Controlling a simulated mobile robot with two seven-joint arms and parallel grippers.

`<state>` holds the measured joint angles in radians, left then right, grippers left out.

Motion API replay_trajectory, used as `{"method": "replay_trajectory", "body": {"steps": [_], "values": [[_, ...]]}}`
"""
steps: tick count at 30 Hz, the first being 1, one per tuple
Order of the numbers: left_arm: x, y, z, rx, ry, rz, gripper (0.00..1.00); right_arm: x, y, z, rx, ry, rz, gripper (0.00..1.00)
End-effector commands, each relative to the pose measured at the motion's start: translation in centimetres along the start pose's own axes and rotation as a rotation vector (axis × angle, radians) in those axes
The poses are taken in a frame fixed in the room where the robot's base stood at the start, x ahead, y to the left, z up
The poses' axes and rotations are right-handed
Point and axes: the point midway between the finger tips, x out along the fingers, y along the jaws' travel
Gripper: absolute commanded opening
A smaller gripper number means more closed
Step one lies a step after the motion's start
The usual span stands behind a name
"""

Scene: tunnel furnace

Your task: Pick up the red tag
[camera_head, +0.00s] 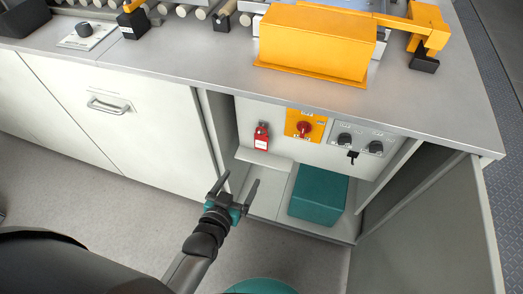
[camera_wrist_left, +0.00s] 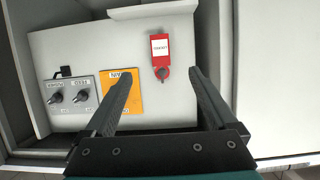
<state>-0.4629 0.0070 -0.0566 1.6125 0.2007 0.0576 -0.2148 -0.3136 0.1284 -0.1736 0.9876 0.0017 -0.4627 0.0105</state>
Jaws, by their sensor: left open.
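The red tag (camera_head: 261,136) hangs on the pale back panel inside the open cabinet, to the left of a yellow plate with a red rotary switch (camera_head: 304,127). It has a white label with dark writing. My left gripper (camera_head: 235,182) is open and empty, in front of the cabinet opening, lower and to the left of the tag. In the left wrist view the tag (camera_wrist_left: 161,55) shows upside down beyond the two fingers (camera_wrist_left: 158,85), between their lines and apart from them. The right gripper is not in view.
A teal box (camera_head: 318,194) stands on the cabinet floor. A small white ledge (camera_head: 264,159) sits below the tag. A grey panel with two black knobs (camera_head: 360,143) is to the right. The open cabinet door (camera_head: 430,235) stands at the right.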

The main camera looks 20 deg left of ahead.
Motion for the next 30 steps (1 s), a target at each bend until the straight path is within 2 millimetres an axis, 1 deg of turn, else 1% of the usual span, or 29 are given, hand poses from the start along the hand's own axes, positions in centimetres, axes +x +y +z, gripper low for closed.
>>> {"method": "replay_trajectory", "body": {"steps": [1,3,7,11,20,30], "values": [[0.2,-0.2,-0.3,-0.002,0.026,-0.006,0.91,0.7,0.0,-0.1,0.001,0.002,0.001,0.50],[0.3,-0.3,-1.1,-0.003,0.052,-0.011,0.91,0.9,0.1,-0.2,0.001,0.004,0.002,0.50],[0.9,-0.5,-1.8,-0.004,0.069,-0.015,0.91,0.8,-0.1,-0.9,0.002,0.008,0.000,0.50],[2.3,-0.5,-1.9,-0.004,0.070,-0.015,0.91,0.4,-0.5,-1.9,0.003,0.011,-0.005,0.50],[5.4,-0.5,-2.0,-0.003,0.067,-0.015,0.91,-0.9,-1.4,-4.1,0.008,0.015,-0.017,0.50],[8.7,-0.5,-2.2,-0.004,0.066,-0.014,0.91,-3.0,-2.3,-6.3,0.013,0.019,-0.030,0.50]]}}
